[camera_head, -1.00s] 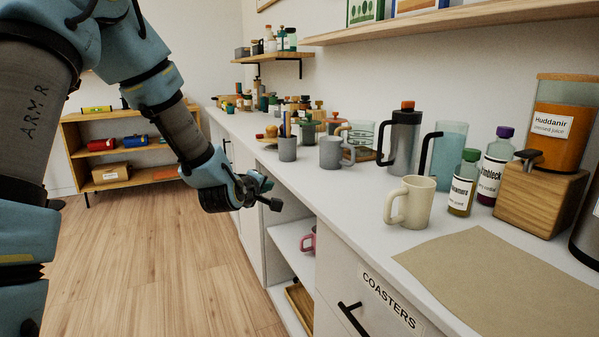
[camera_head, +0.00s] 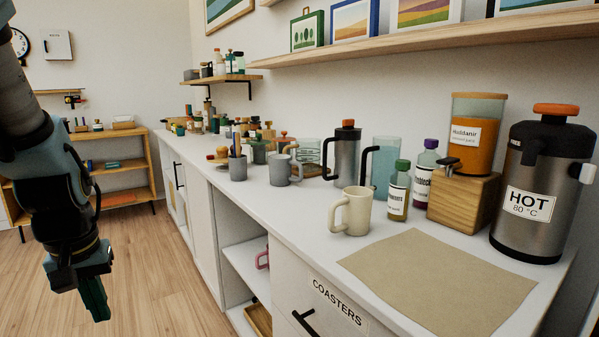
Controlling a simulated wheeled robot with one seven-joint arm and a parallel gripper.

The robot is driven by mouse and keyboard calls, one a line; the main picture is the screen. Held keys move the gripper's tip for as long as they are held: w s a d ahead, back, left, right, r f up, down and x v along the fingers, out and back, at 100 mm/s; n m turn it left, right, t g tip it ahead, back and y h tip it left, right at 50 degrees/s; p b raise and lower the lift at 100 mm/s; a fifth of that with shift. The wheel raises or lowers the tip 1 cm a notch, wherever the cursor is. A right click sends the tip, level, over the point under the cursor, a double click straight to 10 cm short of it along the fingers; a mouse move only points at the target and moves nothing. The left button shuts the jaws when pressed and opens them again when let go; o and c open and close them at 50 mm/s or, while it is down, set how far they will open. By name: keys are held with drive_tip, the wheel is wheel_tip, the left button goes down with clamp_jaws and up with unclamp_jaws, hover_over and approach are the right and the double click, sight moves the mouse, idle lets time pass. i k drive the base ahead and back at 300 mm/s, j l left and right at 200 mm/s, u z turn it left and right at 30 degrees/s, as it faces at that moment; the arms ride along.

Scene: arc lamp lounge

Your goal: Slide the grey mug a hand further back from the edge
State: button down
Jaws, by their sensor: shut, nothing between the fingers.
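The grey mug (camera_head: 279,171) stands upright on the white counter (camera_head: 300,205), fairly close to its front edge, with its handle on the right side. A grey cup with pencils (camera_head: 237,168) stands to its left, and a coffee press is to its right behind. My gripper (camera_head: 98,300) hangs at the lower left over the floor, well away from the counter and pointing down. Its fingers are together and nothing shows between them.
A cream mug (camera_head: 355,212), bottles (camera_head: 398,190), a wooden block (camera_head: 463,200) and a HOT flask (camera_head: 540,190) stand to the right, near a tan mat (camera_head: 440,275). A glass carafe (camera_head: 308,152) and other small items crowd behind the grey mug. Floor on the left is clear.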

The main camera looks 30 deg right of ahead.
sight(280, 165)
drive_tip(key=i+z, duration=0.35)
drive_tip(key=i+j+z, duration=0.2)
drive_tip(key=z, duration=0.15)
drive_tip(key=i, duration=0.05)
